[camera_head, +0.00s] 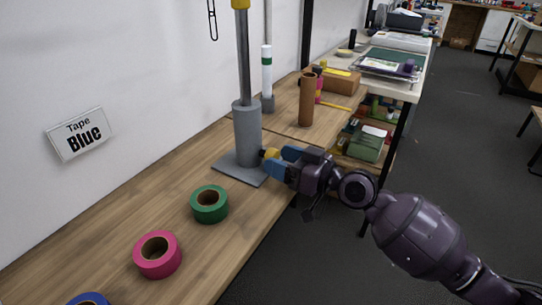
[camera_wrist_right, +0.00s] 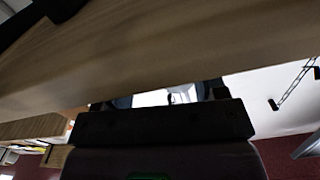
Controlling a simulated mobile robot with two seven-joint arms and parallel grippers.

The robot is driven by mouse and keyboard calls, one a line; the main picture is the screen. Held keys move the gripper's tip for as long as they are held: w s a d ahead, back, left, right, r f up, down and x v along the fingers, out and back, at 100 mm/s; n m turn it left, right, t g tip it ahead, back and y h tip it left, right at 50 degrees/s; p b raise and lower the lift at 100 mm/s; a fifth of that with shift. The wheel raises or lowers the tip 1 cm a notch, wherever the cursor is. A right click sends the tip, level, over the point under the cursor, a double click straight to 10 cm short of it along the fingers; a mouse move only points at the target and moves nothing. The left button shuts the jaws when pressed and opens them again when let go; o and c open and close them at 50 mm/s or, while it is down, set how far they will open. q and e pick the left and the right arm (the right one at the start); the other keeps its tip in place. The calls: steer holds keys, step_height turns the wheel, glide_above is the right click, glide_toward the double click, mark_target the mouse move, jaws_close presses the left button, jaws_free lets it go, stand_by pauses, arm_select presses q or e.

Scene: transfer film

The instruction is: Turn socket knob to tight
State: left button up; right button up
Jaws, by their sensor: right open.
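The grey socket (camera_head: 247,136) stands upright on a flat base plate on the wooden table and holds a grey pole (camera_head: 243,60). A small yellow and black knob (camera_head: 269,154) sticks out of its right side, low down. My right gripper (camera_head: 275,160) has blue fingertips and is at the knob, coming from the right. The fingers are open, and the knob's end shows at their tips; I cannot tell whether they touch it. In the right wrist view the gripper (camera_wrist_right: 168,98) shows only in part, and the knob cannot be made out. My left gripper is not in view.
Green (camera_head: 209,204), pink (camera_head: 157,255) and blue (camera_head: 89,299) tape rolls lie on the table (camera_head: 105,235). A "Tape Blue" sign (camera_head: 77,135) is on the wall. A brown tube (camera_head: 306,100) and a white-and-green tube (camera_head: 266,70) stand behind the socket. Open floor lies right.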

steer(key=b+v, duration=0.1)
steer(key=v, duration=0.6)
steer(key=shift+s+d, duration=0.1)
steer(key=shift+s, duration=0.05)
